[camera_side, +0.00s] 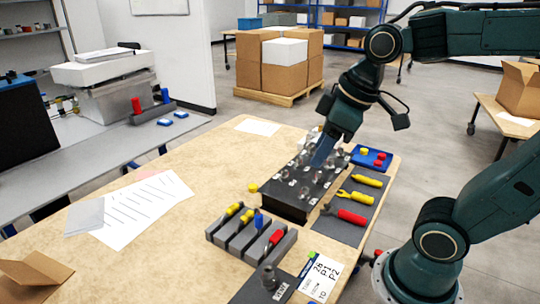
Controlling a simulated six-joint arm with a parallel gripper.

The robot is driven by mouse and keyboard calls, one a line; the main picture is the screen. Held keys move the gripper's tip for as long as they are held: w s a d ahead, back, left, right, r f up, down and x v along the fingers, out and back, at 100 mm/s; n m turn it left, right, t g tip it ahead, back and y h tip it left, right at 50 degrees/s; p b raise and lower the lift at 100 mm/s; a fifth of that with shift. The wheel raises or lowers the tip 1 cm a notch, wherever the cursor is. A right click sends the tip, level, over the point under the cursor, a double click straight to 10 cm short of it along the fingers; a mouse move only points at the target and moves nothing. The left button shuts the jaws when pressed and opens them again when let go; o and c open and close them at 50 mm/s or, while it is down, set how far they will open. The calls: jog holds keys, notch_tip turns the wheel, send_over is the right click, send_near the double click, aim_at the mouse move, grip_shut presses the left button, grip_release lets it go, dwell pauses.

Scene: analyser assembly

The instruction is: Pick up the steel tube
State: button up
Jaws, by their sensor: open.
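A black block (290,203) stands near the middle of the wooden table and bears several small, shiny metal parts with white labels. The steel tube cannot be singled out among them at this size. Another grey metal cylinder (269,276) stands upright on a dark labelled plate at the table's front edge. My gripper (321,154) points down over the back part of the black block, among the metal parts. Its fingertips are small and partly blend with the parts there, and I see nothing held in it.
A grey rack (238,243) with yellow, blue and red-handled tools stands in front of the block. To the right are a tool mat (343,230) and a blue tray (357,157). Papers (140,208) lie at left; the table between is clear.

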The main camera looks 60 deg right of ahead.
jog(key=w+d+f+n+g+y, duration=0.1)
jog(key=w+d+f+n, duration=0.2)
jog(key=w, duration=0.4)
jog(key=w+f+n+g+y, duration=0.1)
jog(key=w+f+n+g, duration=0.1)
jog(key=w+n, duration=0.4)
jog(key=w+d+f+n+y, duration=0.1)
jog(key=w+d+f+n, duration=0.1)
jog(key=w+d+f, duration=0.1)
jog(key=w+d+f+n+g+y, duration=0.1)
jog(key=w+d+f+n, duration=0.2)
jog(key=w+f, duration=0.2)
notch_tip(320, 180, down, 3)
jog(key=shift+w+f+n, duration=0.15)
jog(key=shift+n, duration=0.15)
jog(key=shift+f, duration=0.1)
send_over(247, 214)
jog(key=d, duration=0.3)
jog(key=shift+a+f, duration=0.15)
jog(key=shift+f, duration=1.8)
jog(key=shift+a+f, duration=0.1)
jog(key=shift+f, duration=1.85)
jog(key=shift+x, duration=2.6)
